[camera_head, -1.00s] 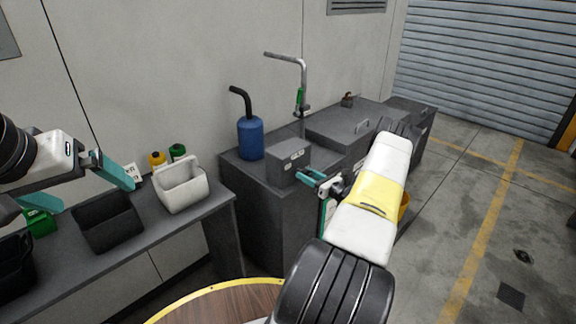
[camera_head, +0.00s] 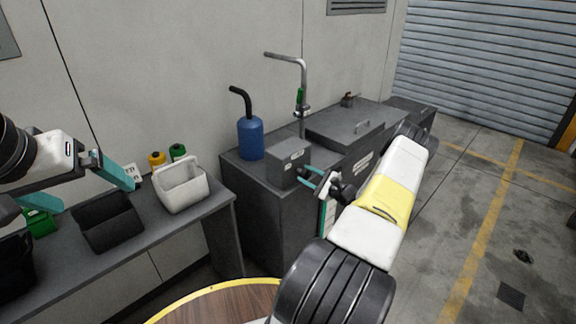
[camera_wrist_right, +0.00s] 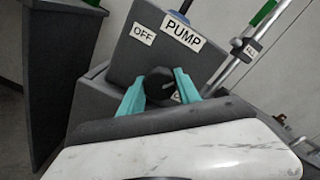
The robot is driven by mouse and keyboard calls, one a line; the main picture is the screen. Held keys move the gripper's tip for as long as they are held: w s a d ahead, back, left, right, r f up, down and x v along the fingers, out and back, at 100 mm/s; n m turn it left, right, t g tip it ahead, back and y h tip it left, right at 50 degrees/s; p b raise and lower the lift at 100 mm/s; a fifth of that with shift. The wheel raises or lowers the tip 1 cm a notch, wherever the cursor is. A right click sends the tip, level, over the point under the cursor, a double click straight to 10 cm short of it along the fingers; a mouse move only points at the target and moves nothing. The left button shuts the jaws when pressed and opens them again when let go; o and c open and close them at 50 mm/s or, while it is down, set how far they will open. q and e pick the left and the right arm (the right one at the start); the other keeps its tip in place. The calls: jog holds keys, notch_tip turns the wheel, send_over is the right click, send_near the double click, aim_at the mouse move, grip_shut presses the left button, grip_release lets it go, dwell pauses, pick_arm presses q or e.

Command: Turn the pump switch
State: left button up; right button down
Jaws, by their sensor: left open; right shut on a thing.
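The grey pump box (camera_head: 288,162) stands on the dark cabinet, with its labelled face toward my right arm. In the right wrist view its face (camera_wrist_right: 200,68) carries the labels PUMP and OFF and tilts in the picture. The round black switch knob (camera_wrist_right: 160,86) is on that face, between the two teal fingers of my right gripper (camera_wrist_right: 162,90). The right gripper is shut on the knob; a small label beside it is mostly hidden. In the head view the right gripper (camera_head: 309,178) is at the box front. My left gripper (camera_head: 96,198) is open and empty, above the left bench.
A blue canister (camera_head: 250,138) and a metal pipe with a green handle (camera_head: 300,98) stand behind the box. A white bin (camera_head: 182,186) and a black bin (camera_head: 108,222) sit on the left bench. A round wooden table (camera_head: 215,305) is in front.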

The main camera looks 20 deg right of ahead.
jog(key=n, duration=0.4)
jog(key=shift+f+n, duration=0.1)
jog(key=shift+n, duration=1.6)
jog(key=shift+s, duration=0.1)
jog(key=c, duration=0.9)
grip_release()
jog(key=shift+o, duration=0.2)
jog(key=v, duration=0.7)
jog(key=shift+s, duration=0.35)
jog(key=shift+d, duration=0.1)
